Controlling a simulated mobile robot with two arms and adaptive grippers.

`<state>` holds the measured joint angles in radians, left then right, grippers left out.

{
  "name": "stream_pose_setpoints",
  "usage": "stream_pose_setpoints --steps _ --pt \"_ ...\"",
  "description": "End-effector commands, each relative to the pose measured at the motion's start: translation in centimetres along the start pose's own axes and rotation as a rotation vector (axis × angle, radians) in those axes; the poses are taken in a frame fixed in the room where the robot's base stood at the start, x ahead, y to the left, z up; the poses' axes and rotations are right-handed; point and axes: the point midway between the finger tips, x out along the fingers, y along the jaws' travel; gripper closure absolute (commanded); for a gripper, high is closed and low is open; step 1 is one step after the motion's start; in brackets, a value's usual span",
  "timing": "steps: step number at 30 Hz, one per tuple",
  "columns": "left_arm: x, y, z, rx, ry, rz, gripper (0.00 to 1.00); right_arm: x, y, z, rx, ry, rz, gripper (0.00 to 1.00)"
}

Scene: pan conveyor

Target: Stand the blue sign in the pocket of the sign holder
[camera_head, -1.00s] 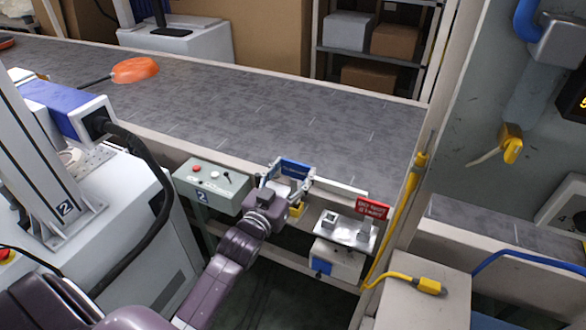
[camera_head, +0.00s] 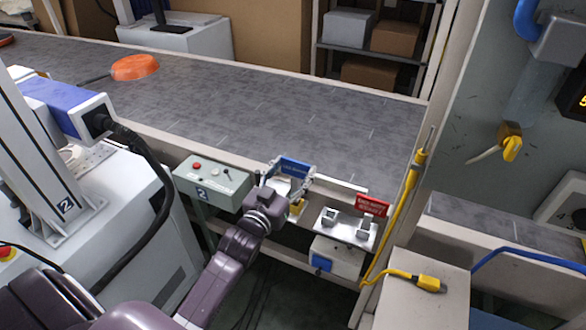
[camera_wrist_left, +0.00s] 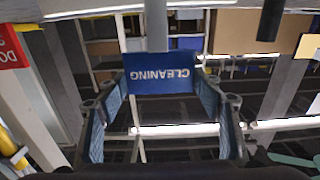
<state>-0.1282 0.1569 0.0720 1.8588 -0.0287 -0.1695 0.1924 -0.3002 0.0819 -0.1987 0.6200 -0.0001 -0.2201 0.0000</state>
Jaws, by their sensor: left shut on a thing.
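The blue sign (camera_head: 295,168) is upright at the near edge of the conveyor, held in my left gripper (camera_head: 288,180). In the left wrist view the blue sign (camera_wrist_left: 163,80) shows the word CLEANING upside down, between the two fingers of the left gripper (camera_wrist_left: 165,95). The sign holder (camera_head: 345,231) is a metal plate with two raised metal blocks, right of the gripper and apart from the sign. The inside of its pocket cannot be made out. My right gripper is not in view.
A red sign (camera_head: 373,206) stands behind the holder. A grey-green button box (camera_head: 212,184) is left of the gripper. The conveyor (camera_head: 270,105) carries an orange pan (camera_head: 135,67).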

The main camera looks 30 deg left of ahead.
Motion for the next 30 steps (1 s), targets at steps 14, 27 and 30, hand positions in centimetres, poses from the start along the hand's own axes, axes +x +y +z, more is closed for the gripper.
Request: stream_pose_setpoints --steps 14,27,30 --pt "0.0 0.0 -0.08 0.0 0.001 0.0 0.79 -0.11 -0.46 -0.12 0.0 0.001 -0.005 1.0" --pt "-0.01 0.0 -0.03 0.0 0.001 0.0 0.79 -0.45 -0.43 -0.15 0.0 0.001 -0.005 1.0" --pt "-0.01 0.0 -0.03 0.0 0.001 0.0 0.79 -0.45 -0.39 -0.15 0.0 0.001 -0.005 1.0"
